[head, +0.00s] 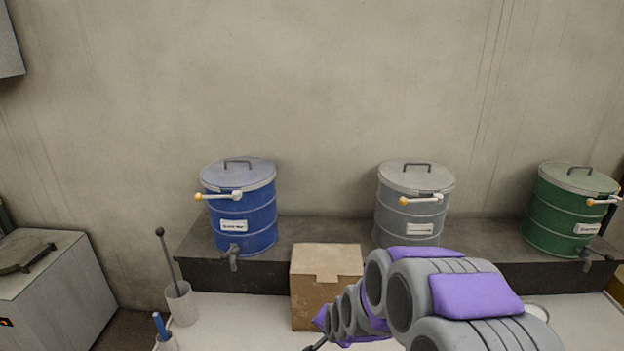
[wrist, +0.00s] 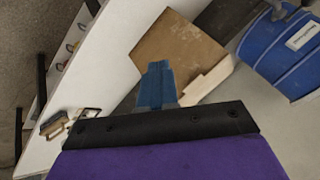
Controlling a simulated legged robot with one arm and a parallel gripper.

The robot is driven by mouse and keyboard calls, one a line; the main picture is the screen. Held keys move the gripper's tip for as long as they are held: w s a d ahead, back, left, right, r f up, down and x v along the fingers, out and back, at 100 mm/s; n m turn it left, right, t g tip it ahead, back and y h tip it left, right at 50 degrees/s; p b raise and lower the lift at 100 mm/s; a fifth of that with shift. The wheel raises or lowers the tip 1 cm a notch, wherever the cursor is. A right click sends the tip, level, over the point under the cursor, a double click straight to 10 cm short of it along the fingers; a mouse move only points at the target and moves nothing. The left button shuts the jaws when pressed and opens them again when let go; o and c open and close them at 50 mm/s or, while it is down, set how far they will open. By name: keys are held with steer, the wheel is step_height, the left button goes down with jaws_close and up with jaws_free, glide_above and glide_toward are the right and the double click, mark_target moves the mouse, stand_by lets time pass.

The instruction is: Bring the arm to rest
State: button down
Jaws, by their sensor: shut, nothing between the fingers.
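My arm, grey with purple pads, reaches from the lower right of the head view toward the bottom middle, in front of the cardboard box. My gripper shows there only as a dark tip (head: 316,344) at the bottom edge. In the wrist view my gripper (wrist: 157,72) shows as narrow blue fingers, shut and empty, beyond a black bar and a purple pad. The cardboard box (head: 325,262) stands upright on the white worktop (head: 250,325). Part of the worktop is hidden behind my arm.
A blue drum (head: 246,215), a grey drum (head: 392,205) and a green drum (head: 555,215) stand on a dark ledge (head: 300,228) against the wall. A white cup (head: 181,304) holding a dark rod stands left of the box. A grey cabinet (head: 50,290) is at far left.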

steer(key=s+d+r+n+g, duration=0.2)
steer(key=s+d+r, duration=0.1)
steer(key=s, duration=0.9)
steer(key=s+d+r+n+g+h, duration=0.1)
steer(key=s+r, duration=0.5)
steer(key=s, duration=0.7)
steer(key=s+d+r+n+g+h, duration=0.1)
steer(key=s+d+r+n+g, duration=0.3)
steer(key=s, duration=0.8)
steer(key=shift+s+d+r+g, duration=0.2)
steer(key=shift+d+r+g, duration=0.45)
steer(key=shift+d, duration=0.45)
